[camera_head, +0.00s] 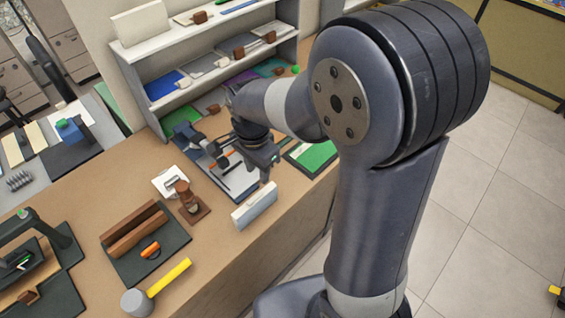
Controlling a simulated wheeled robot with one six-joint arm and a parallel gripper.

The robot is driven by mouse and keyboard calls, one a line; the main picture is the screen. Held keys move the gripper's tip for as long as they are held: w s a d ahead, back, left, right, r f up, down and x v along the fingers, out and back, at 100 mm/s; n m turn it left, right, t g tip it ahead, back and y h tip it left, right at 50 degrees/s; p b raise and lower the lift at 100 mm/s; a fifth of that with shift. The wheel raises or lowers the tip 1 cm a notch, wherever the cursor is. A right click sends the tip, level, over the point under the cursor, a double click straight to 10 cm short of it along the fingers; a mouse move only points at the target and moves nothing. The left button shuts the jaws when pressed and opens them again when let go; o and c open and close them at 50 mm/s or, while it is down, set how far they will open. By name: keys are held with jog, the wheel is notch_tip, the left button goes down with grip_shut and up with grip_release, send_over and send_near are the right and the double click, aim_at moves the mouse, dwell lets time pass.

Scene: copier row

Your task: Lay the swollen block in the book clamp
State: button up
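A pale grey-white block (255,207), likely the swollen block, stands on its long edge near the counter's front edge. What looks like the book clamp (135,229), two brown wooden bars on a dark green base, lies to its left, with a small orange part (150,250) in front of the bars. My gripper (264,176) is above the counter, behind the block and apart from it in the picture. I see nothing held in it, but the finger gap is too small to make out.
A brown stamp-like tool (187,197) stands between clamp and block, with a white device (170,181) behind it. A yellow-handled mallet (160,287) lies in front of the clamp. A dark press (40,260) stands at left. Shelves (205,72) rise at the back.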

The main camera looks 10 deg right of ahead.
aim_at(260, 193)
jog(key=shift+f+b, duration=0.55)
jog(key=shift+f, duration=0.05)
notch_tip(260, 193, down, 9)
jog(key=b, duration=0.7)
jog(key=shift+w+r, duration=0.1)
grip_shut()
notch_tip(260, 193, up, 8)
jog(key=p, duration=0.7)
jog(key=shift+r, duration=0.2)
jog(key=shift+f, duration=0.1)
